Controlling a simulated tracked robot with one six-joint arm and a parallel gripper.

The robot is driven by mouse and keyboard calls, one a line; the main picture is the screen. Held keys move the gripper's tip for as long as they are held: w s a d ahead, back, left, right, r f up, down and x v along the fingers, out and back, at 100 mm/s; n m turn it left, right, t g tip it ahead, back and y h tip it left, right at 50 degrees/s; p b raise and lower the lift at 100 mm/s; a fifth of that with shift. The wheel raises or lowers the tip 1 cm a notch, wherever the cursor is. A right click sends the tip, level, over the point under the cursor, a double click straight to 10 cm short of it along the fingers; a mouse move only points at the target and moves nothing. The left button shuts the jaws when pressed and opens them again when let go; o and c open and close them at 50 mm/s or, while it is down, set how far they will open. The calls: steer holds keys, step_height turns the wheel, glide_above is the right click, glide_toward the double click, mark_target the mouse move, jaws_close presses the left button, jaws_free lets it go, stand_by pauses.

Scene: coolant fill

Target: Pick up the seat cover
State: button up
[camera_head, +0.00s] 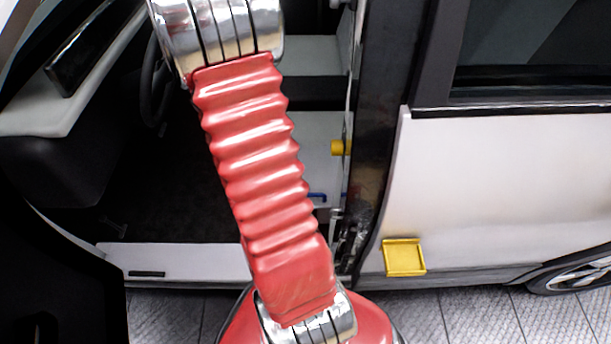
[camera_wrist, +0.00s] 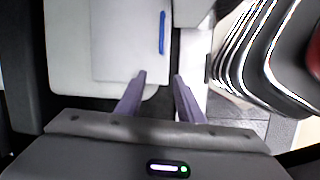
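The seat cover appears to be the pale flat panel (camera_wrist: 120,42) with a blue handle (camera_wrist: 162,32) along its right edge in the wrist view. In the head view, the pale seat panel (camera_head: 318,160) shows just right of my red arm, with the blue handle (camera_head: 317,196) at its front. My gripper (camera_wrist: 159,77) has two purple fingers apart with nothing between them. The fingertips are at the panel's near right corner in the picture, below the blue handle and apart from it. My gripper does not show in the head view; my arm hides part of the seat.
The open doorway is bounded on the right by a dark pillar (camera_head: 385,120) and below by a white sill (camera_head: 200,260). A yellow knob (camera_head: 340,147) sits beside the seat. A yellow square flap (camera_head: 404,257) is on the white van side. A steering wheel (camera_head: 155,85) is at left.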

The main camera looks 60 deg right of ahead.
steer(key=s+d+f, duration=0.3)
steer(key=f, duration=0.2)
steer(key=s+d+f+n+g+y, duration=0.1)
steer(key=s+d+f, duration=0.2)
steer(key=f, duration=0.2)
steer(key=shift+s+n+g, duration=0.15)
steer(key=shift+n+g, duration=0.15)
steer(key=shift+f, duration=0.1)
steer(key=shift+x, duration=4.3)
steer(key=shift+x, duration=2.55)
steer(key=shift+d+f, duration=0.1)
steer(key=shift+d, duration=0.05)
jaws_close()
